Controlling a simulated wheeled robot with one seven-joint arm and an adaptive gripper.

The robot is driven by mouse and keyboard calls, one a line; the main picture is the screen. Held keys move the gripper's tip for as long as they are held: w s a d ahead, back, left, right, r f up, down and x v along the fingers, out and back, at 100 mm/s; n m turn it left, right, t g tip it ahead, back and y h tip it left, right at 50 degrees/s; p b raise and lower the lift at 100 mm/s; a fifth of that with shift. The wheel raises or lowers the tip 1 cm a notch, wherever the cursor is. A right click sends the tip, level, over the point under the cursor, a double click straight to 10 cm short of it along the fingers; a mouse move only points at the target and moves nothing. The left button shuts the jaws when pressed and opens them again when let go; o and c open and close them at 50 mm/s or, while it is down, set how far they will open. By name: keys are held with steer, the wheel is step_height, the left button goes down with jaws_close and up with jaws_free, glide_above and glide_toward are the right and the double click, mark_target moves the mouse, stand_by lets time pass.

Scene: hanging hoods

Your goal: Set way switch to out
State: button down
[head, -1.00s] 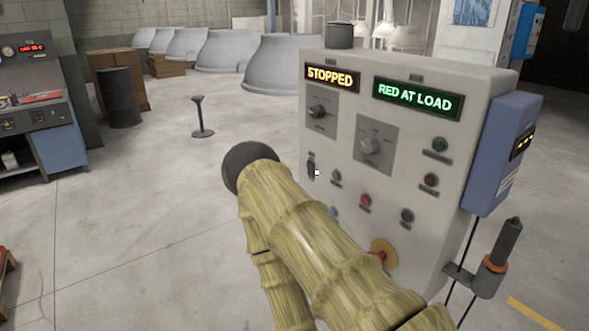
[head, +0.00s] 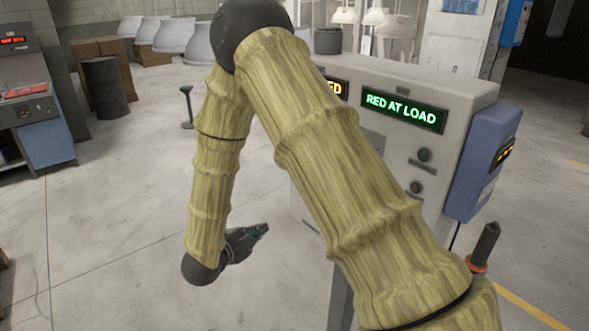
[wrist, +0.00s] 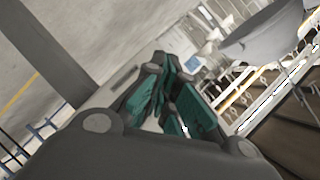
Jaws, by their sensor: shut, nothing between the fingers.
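The grey control panel (head: 455,112) stands at the right in the head view. Its green display reads "RED AT LOAD" (head: 404,109), and an orange display (head: 336,88) is partly covered. My arm crosses in front and hides most of the panel face, including the rotary switches, so I cannot see the way switch. My gripper (head: 264,229) is low, to the left of the panel and apart from it, pointing right towards it. It is shut and empty. Its teal-padded fingers also show in the wrist view (wrist: 172,95).
A blue box (head: 485,160) is fixed to the panel's right side, with a dark-handled lever (head: 486,243) below it. Large grey hoods (head: 173,36), a black drum (head: 105,88) and a small stand (head: 186,106) are behind. The floor left of the panel is open.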

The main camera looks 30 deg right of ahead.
step_height(320, 180, up, 16)
steer(key=s+a+m+g+h+p, duration=0.1)
steer(key=m+g+h, duration=0.2)
steer(key=m, duration=0.7)
steer(key=g, duration=0.2)
steer(key=shift+s+r+g, duration=0.2)
steer(key=shift+s+g, duration=0.05)
steer(key=shift+g, duration=0.05)
steer(key=r+p+x, duration=0.1)
steer(key=p+x, duration=0.6)
steer(key=x, duration=0.6)
steer(key=shift+d, duration=0.45)
steer(key=shift+w+f, duration=0.1)
steer(key=shift+w, duration=0.05)
